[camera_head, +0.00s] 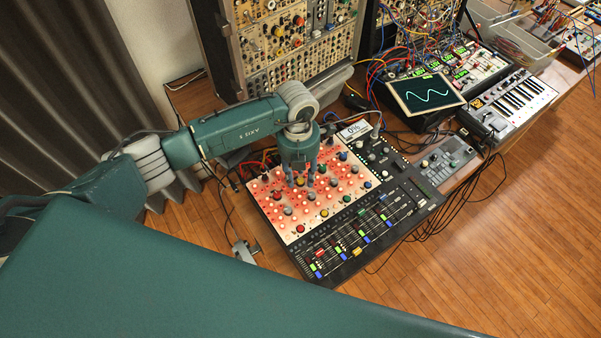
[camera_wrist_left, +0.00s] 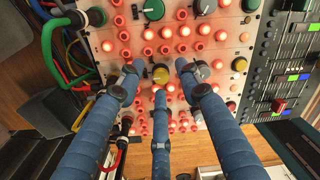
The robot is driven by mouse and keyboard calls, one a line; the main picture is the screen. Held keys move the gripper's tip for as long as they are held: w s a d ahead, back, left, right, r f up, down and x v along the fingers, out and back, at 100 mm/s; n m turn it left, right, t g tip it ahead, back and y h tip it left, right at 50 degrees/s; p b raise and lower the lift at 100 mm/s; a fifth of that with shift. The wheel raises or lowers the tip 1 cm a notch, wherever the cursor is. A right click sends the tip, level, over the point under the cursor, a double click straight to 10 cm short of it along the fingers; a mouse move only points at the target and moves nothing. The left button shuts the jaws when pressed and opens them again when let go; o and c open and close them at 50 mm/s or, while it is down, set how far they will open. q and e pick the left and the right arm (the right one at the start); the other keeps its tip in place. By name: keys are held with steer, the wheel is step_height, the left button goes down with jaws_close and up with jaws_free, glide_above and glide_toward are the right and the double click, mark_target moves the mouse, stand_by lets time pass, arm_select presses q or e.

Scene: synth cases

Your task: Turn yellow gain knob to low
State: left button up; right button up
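The mixer panel (camera_head: 262,196) is a pale board with glowing red sockets and colored knobs. A yellow knob (camera_wrist_left: 161,74) sits in the middle of the left wrist view, between the fingertips of my left gripper (camera_wrist_left: 159,80). The three blue fingers are spread around it, and gaps show between them and the knob. In the head view my left gripper (camera_head: 303,181) points down over the panel and hides the knobs beneath it. Another yellow knob (camera_head: 324,213) shows in front of it, and one more yellow knob (camera_wrist_left: 239,64) at right in the wrist view. I cannot read any knob labels. My right gripper is not in view.
Sliders (camera_head: 362,235) with colored caps lie along the panel's right and front sides. A small display (camera_head: 354,130) reading 0% stands behind. A wave screen (camera_head: 427,93), keyboard (camera_head: 513,103) and cabled racks (camera_head: 280,45) stand farther back. Loose cables (camera_wrist_left: 75,70) run left of the panel.

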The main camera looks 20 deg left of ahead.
arm_select(q)
steer(key=shift+f, duration=0.35)
jaws_close()
steer(key=n, duration=0.5)
steer(key=shift+w+r+n+b, duration=0.1)
steer(key=shift+n+b, duration=0.2)
steer(key=shift+b, duration=0.1)
steer(key=n, duration=0.4)
steer(key=shift+a+r+n, duration=0.1)
steer(key=shift+n, duration=1)
steer(key=shift+w, duration=0.1)
